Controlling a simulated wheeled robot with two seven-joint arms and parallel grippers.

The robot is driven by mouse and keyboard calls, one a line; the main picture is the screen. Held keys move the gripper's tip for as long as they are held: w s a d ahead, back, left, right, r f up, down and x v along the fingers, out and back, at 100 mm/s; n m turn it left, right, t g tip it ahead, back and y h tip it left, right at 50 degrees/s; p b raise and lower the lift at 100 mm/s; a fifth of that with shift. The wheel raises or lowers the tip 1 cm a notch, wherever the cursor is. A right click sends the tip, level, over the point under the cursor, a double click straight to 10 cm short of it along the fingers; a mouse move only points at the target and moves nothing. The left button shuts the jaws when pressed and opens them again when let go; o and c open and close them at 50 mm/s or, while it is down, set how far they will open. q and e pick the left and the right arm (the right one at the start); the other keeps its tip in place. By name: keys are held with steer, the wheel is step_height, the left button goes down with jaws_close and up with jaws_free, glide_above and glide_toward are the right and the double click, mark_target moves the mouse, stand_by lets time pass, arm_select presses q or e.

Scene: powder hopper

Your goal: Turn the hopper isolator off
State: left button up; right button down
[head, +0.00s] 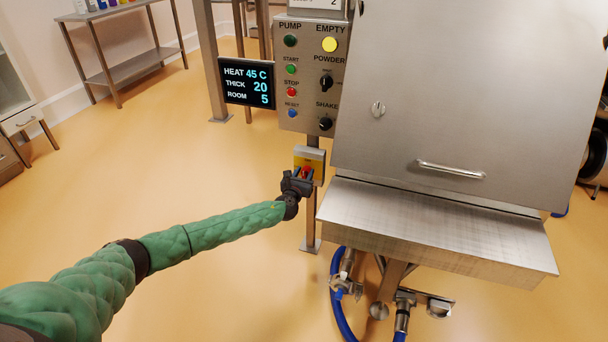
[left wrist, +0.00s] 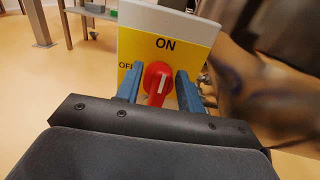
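The hopper isolator (head: 316,158) is a yellow and white box on a post below the control panel. In the left wrist view its yellow plate (left wrist: 190,50) carries ON at the top and OFF at the left. My left gripper (head: 304,174) is at the isolator. In the left wrist view its blue fingers (left wrist: 157,88) stand on either side of the knob, with a gap seeming to show at each side. My right gripper is not in view.
The control panel (head: 310,75) with buttons and knobs is above the isolator, with a display screen (head: 247,83) to its left. The steel hopper (head: 440,90) and its ledge (head: 435,235) stand close on the right. Open floor lies to the left.

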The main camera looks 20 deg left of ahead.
arm_select(q)
steer(key=shift+w, duration=0.1)
steer(key=c, duration=0.6)
